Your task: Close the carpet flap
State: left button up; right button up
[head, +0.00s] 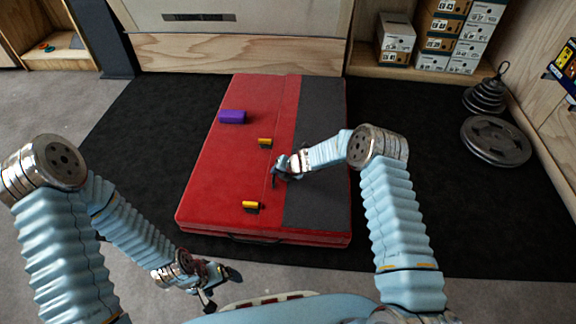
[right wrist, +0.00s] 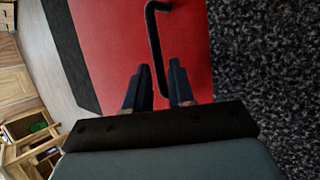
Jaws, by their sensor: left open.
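A red pad (head: 228,168) lies on the dark mat, with the grey carpet flap (head: 318,120) flat along its right side. Speckled grey carpet (right wrist: 265,75) also shows beside the red surface (right wrist: 110,40) in the right wrist view. My right gripper (head: 277,176) is low over the pad near the flap's left edge. In the right wrist view its fingers (right wrist: 160,88) are apart, and a bent black handle (right wrist: 154,35) reaches between them; contact cannot be told. My left gripper (head: 222,285) is open and empty in front of the pad.
A purple block (head: 232,117) and two yellow-black pieces (head: 265,142) (head: 250,206) lie on the red part. Weight plates (head: 496,140) lie at the right, and shoe boxes (head: 433,45) stand at the back right. Dark mat (head: 420,170) is clear right of the pad.

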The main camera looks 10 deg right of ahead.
pick_arm(q)
jog(key=shift+f+b, duration=0.3)
jog(key=shift+b, duration=0.05)
pick_arm(e)
jog(key=v, duration=0.9)
jog(key=shift+r, duration=0.5)
jog(key=shift+d, duration=0.15)
pick_arm(q)
notch_tip(320, 180, up, 9)
jog(key=d+p, duration=0.1)
jog(key=p, duration=0.7)
jog(key=shift+s+f+p, duration=0.2)
jog(key=shift+s+p, duration=0.05)
jog(key=shift+p, duration=0.15)
pick_arm(e)
jog(key=s+a+r+m+g, duration=0.2)
jog(key=s+m+g, duration=0.3)
jog(key=s+m, duration=2.8)
jog(key=shift+s+g+h, duration=0.3)
jog(key=shift+s+h, duration=0.1)
jog(key=shift+s, duration=0.15)
pick_arm(q)
jog(key=shift+c, duration=0.3)
